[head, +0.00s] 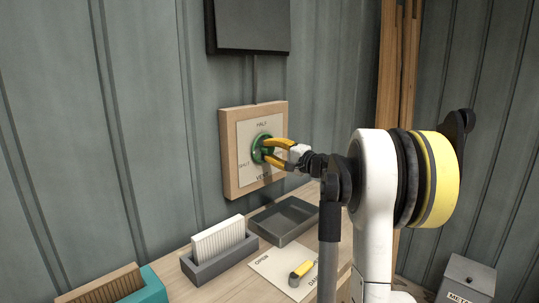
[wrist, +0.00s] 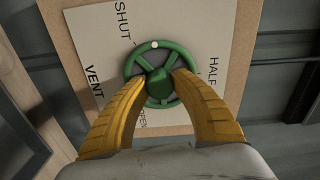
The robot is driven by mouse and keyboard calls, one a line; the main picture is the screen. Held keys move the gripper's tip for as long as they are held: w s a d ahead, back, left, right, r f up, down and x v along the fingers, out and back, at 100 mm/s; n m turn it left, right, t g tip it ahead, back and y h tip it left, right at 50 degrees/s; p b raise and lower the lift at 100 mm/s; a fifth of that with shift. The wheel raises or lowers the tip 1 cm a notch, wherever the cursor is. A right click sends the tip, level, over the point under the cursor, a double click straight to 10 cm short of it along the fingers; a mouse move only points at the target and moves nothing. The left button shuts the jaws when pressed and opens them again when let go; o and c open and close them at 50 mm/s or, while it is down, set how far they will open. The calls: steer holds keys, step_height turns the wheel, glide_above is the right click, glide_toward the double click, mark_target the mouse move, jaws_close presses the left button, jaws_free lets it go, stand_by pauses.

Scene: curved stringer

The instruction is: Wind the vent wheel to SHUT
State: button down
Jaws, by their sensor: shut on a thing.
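The green vent wheel (head: 259,140) is on a pale plate (head: 246,133) set on a wooden backboard on the wall. In the wrist view the wheel (wrist: 137,62) has a dark green hub and a white dot (wrist: 155,44) on its rim. The dot lies between the SHUT mark (wrist: 122,22) and the HALF label (wrist: 213,72), closer to SHUT. The OPEN label (wrist: 142,118) is partly hidden by a finger. My gripper (head: 267,150) has its yellow fingers on either side of the hub, shut on the wheel; they also show in the wrist view (wrist: 163,78).
Below, a wooden bench (head: 205,285) holds a dark tray (head: 284,221), a grey holder with white cards (head: 218,240), a teal box (head: 148,285) and a labelled card with a yellow-handled lever (head: 301,273). A dark panel (head: 248,25) hangs above the wheel.

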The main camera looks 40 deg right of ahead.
steer(key=n+b, duration=0.1)
steer(key=n, duration=0.4)
steer(key=shift+n, duration=0.3)
stand_by(0.4)
steer(key=c, duration=1)
jaws_free()
steer(key=shift+w, duration=0.1)
steer(key=s, duration=0.8)
steer(key=s+d, duration=0.1)
steer(key=s, duration=0.3)
steer(key=shift+f, duration=0.15)
